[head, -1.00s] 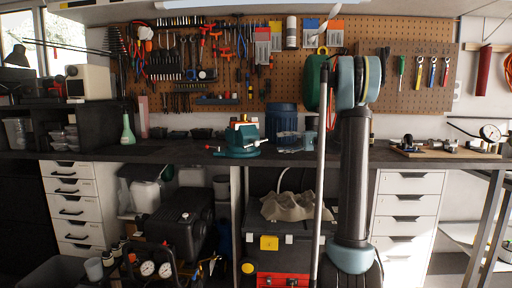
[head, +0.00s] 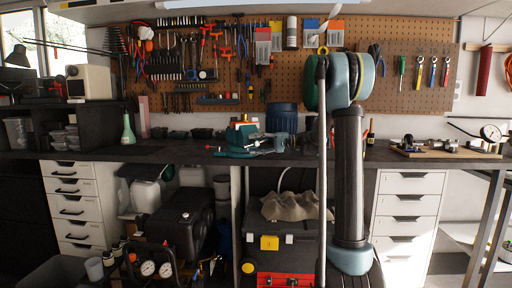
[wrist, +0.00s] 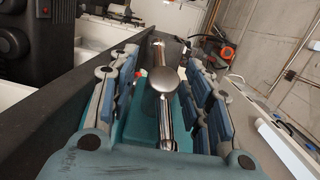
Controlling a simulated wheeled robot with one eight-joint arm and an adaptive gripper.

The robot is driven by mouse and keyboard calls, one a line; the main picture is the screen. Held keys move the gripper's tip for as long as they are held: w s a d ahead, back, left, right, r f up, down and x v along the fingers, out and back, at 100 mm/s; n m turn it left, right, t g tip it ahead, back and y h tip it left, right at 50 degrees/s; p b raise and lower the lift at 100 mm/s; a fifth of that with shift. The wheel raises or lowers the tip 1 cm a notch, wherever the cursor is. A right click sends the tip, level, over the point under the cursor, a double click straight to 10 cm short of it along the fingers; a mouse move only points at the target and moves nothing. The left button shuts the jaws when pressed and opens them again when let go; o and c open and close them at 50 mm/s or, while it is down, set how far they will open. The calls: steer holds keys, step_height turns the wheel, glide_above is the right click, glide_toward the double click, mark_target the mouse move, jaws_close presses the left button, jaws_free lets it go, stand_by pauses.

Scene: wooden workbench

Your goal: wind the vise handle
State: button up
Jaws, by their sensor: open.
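The teal vise (head: 240,137) stands on the dark workbench, left of the centre in the head view. In the wrist view its teal body (wrist: 135,130) lies behind a silver screw head with a bar handle (wrist: 164,82). My gripper (wrist: 162,66) is open, one blue-padded finger on each side of the handle. Gaps show between the pads and the handle, so it is around it without gripping. In the head view the gripper is small beside the vise's right side, and its fingers are hard to make out.
The dark bench top (head: 170,153) has some free room left of the vise. A green bottle (head: 128,130) stands farther left and a blue canister (head: 281,118) behind the vise. A board with metal parts (head: 440,152) lies at the right.

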jaws_close()
steer(key=shift+h, duration=0.3)
